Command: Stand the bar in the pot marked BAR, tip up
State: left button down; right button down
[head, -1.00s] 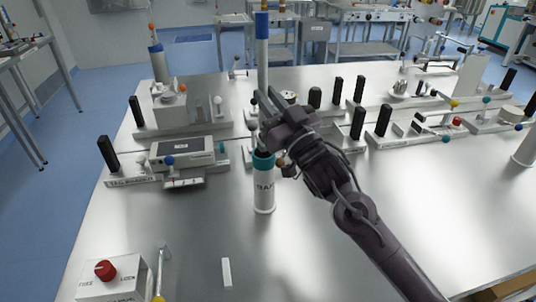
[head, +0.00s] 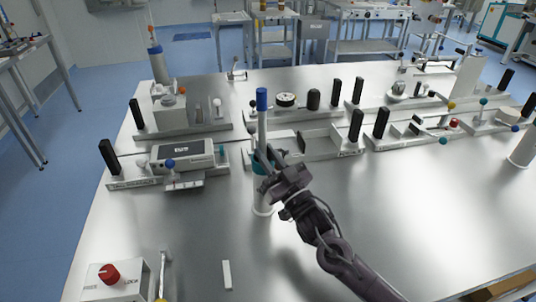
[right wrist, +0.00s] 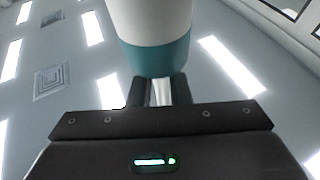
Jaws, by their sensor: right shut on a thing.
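The bar (head: 262,122) is an upright slim grey rod with a blue tip at its upper end. My left gripper is out of view.
Fixtures with black upright posts line the back, including a boxy unit with a screen (head: 182,152) at left. A box with a red knob (head: 107,273) and a small white strip (head: 227,274) are at the front left.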

jog(key=shift+f+b, duration=0.55)
jog(key=shift+f, duration=0.1)
jog(key=c, duration=1.3)
grip_release()
jog(key=shift+s+f, duration=0.1)
jog(key=shift+f, duration=0.05)
jog(key=shift+c, duration=0.2)
